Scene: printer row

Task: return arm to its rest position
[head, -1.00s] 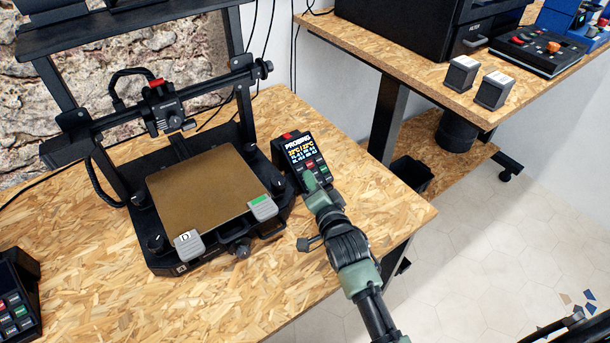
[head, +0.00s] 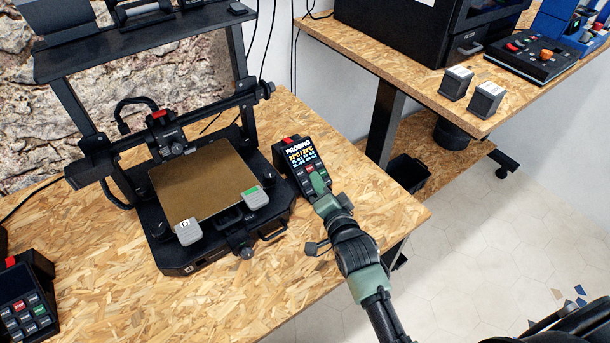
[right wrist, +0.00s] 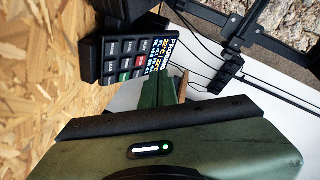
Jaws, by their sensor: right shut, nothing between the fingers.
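My right gripper (head: 317,180) is shut with nothing between its fingers. Its fingertips are at the lower part of the printer's control panel (head: 297,158), over or just in front of the keys. I cannot tell whether they touch it. In the right wrist view the green fingers (right wrist: 162,92) lie together just below the panel (right wrist: 132,45) in the picture. The panel's screen reads "PROBING" with temperatures. The right forearm comes up from the bottom of the head view. My left gripper is not in view.
An open-frame printer (head: 165,262) with a tan bed (head: 205,185) stands left of the arm on a chipboard table (head: 110,285). Another panel (head: 25,300) is at far left. A second table (head: 350,38) at right carries a black machine (head: 420,25) and two small blocks (head: 457,82).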

